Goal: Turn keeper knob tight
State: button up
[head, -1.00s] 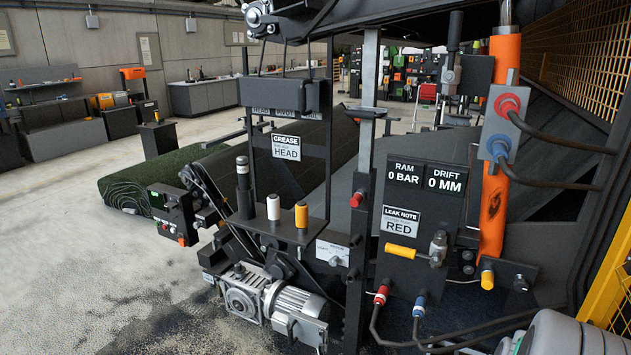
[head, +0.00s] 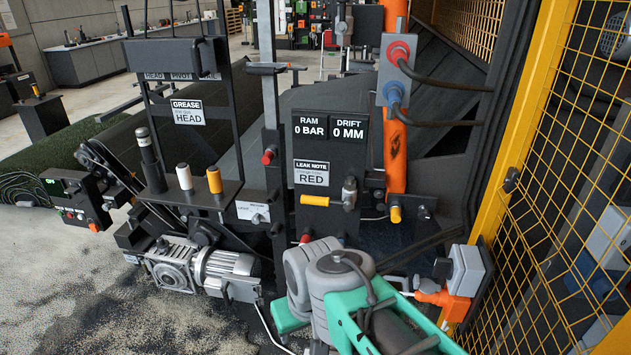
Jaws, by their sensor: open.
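No part is labelled as the keeper knob, so I cannot tell for sure which one it is. A small red knob (head: 268,157) sits on the dark upright post beside the display panel. An orange knob (head: 396,214) is at the foot of the orange ram cylinder (head: 396,150). A yellow handle (head: 320,200) lies across the panel, joined to a metal valve. My arm's grey joint and green link fill the lower middle and right. My gripper does not show. My arm hides the lower panel and most of the hose fittings there.
The panel (head: 330,150) reads RAM 0 BAR and DRIFT 0 MM. Dark hoses run right from the red and blue couplings on the ram. A yellow mesh fence (head: 570,190) closes the right side. A motor (head: 225,268) juts out low left. Open floor lies at far left.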

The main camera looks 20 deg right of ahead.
aim_at(424, 215)
jog(key=z, duration=1.45)
jog(key=k, duration=0.45)
jog(key=u, duration=0.85)
jog(key=i, duration=1.05)
